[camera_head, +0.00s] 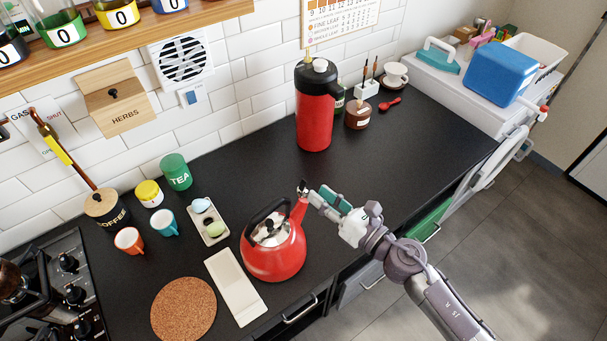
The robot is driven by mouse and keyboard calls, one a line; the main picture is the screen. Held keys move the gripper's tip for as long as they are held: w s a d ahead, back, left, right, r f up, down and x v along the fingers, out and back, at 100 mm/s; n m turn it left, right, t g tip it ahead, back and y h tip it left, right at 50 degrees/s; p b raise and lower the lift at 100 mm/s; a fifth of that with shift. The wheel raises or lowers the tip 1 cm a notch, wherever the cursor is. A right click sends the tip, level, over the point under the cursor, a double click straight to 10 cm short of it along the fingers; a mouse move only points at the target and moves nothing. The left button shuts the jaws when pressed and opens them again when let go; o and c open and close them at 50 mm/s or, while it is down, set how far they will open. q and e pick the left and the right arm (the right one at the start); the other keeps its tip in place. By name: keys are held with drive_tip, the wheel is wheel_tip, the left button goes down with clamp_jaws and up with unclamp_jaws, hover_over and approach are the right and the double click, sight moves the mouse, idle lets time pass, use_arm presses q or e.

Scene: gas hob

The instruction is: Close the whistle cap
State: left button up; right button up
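The red kettle (278,257) stands on the black counter, with a black handle arched over its steel lid. Its spout points up and to the right. A small dark whistle cap (303,186) shows at the spout tip and looks raised, though it is too small to be sure of its angle. My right gripper (312,198) comes in from the right, with its fingertips right beside the spout tip and cap. I cannot tell whether it touches them or how far its fingers are apart. My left gripper is not in view.
A cork mat (183,309) and a white rest (236,287) lie left of the kettle. A small tray (209,222), cups and canisters stand behind them. A tall red flask (314,115) stands at the back. The counter right of the flask's front is mostly clear.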

sight(303, 180)
drive_tip(key=p+x, duration=0.1)
drive_tip(key=x, duration=0.4)
drive_tip(key=shift+w+a, duration=0.2)
drive_tip(key=shift+a, duration=0.05)
drive_tip(key=shift+w+a, duration=0.25)
drive_tip(key=shift+w, duration=0.05)
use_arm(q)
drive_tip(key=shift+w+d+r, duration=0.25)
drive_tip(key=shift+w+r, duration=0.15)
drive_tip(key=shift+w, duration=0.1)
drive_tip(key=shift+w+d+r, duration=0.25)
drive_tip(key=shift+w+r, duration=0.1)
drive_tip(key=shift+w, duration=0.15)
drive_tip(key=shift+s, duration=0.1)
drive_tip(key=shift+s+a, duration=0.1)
use_arm(e)
clamp_jaws()
